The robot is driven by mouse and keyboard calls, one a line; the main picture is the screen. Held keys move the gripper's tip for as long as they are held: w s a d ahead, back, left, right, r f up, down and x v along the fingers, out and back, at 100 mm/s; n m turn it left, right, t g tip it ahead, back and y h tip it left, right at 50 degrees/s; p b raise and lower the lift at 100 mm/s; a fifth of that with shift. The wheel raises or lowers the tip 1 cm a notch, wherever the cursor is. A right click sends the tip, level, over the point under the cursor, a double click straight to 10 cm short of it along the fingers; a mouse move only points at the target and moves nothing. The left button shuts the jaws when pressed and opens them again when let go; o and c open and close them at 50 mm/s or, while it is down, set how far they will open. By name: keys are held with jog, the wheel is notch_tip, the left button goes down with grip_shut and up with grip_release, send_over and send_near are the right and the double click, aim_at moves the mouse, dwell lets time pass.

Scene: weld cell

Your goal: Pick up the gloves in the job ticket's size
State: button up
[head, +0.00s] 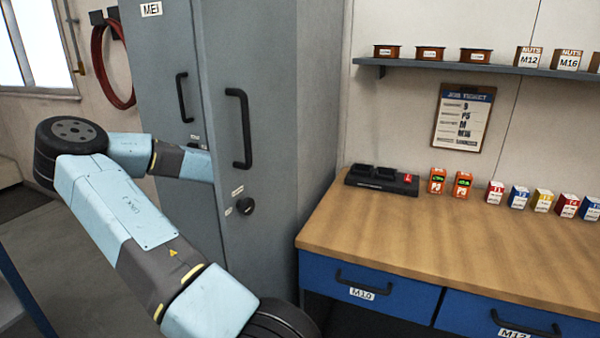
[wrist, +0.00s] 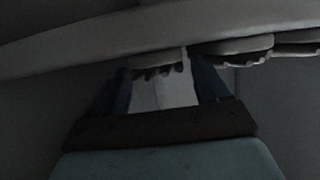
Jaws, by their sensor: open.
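The job ticket (head: 464,117) hangs on the wall above the bench. Its small printed lines seem to include P5 and M, but are hard to read. In the head view my arm reaches behind the grey cabinet door (head: 262,60), which hides my gripper. In the dim wrist view my gripper (wrist: 158,72) is open, its two dark blue fingers apart. Dark scalloped shapes, perhaps glove fingers (wrist: 158,71), show at the fingertips under a pale edge, above a pale surface (wrist: 165,94). Similar shapes (wrist: 238,58) lie to the right. I cannot read any size there.
The wooden bench (head: 400,235) stands right of the cabinet, with a black charger (head: 382,181), orange batteries (head: 437,181) and several small coloured boxes (head: 543,200) on it. A wall shelf (head: 480,69) carries bins. In the wrist view a pale shelf edge (wrist: 90,38) crosses just above the fingers.

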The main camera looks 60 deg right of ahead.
jog(key=shift+d+f, duration=0.25)
jog(key=shift+d, duration=0.2)
jog(key=c, duration=0.9)
